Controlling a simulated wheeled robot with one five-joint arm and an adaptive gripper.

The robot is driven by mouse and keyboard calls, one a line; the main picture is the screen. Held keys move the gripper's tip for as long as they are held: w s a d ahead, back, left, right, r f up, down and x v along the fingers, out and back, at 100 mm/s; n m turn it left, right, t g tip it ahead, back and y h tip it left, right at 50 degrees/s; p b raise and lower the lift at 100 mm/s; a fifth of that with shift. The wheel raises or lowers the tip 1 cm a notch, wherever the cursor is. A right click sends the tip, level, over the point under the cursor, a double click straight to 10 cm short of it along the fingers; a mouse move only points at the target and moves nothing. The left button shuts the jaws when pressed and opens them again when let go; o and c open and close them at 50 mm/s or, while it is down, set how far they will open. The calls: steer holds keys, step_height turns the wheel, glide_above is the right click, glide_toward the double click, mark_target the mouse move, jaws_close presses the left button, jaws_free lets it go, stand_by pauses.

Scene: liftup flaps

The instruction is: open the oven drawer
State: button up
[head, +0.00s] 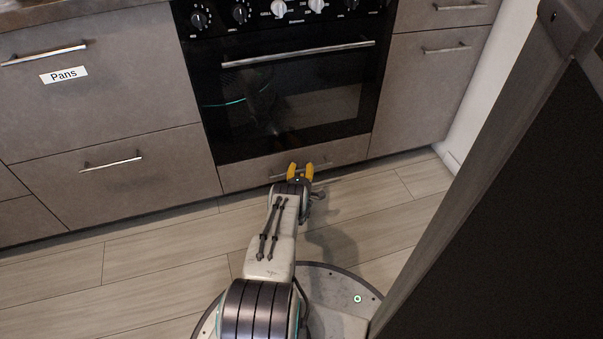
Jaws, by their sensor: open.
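The oven drawer (345,153) is the low grey-brown front panel right under the black oven (293,95). It looks shut, flush with the cabinets beside it. Its thin metal handle (279,175) is partly hidden behind my gripper. My gripper (300,167) has yellow fingertips and is open, with a small gap between them. It is right in front of the drawer's handle. I cannot tell whether the fingers touch the handle.
The oven door's long handle (298,54) is higher up. Cabinet drawers stand left and right, one with a "Pans" label (63,75). A large dark panel (500,230) fills the lower right. Wooden floor (140,265) is clear on the left.

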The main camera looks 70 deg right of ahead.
steer(key=shift+d, duration=0.25)
steer(key=shift+c, duration=0.3)
jaws_close()
